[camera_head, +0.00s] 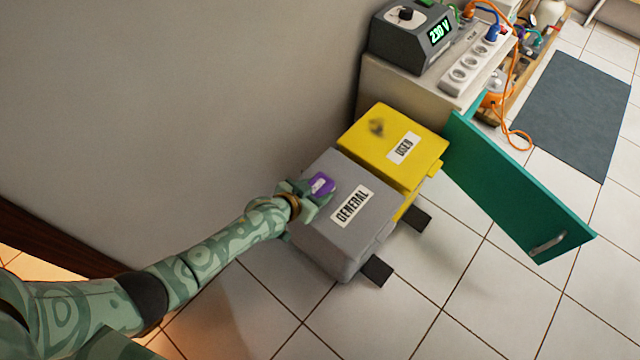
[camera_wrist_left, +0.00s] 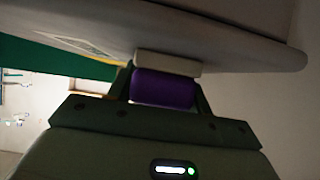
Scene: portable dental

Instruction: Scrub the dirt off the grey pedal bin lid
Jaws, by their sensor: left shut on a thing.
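The grey pedal bin (camera_head: 352,238) labelled GENERAL stands on the tiled floor, its lid (camera_head: 372,177) closed. My left gripper (camera_head: 312,190) is over the left part of the lid, shut on a purple sponge (camera_head: 322,183) with a pale layer. In the left wrist view the purple sponge (camera_wrist_left: 163,88) sits between the fingers, and its pale side meets the lid (camera_wrist_left: 240,55) or lies very close to it. No dirt shows on the visible part of the grey lid; the part under the sponge and gripper is hidden. My right gripper is not in view.
A yellow bin (camera_head: 425,125) labelled USED, with a dark smudge on its lid, stands against the grey one. A teal door panel (camera_head: 510,190) is to the right. A cabinet (camera_head: 400,85) carries a 220 V unit (camera_head: 415,40) and power strip (camera_head: 475,65). Floor in front is clear.

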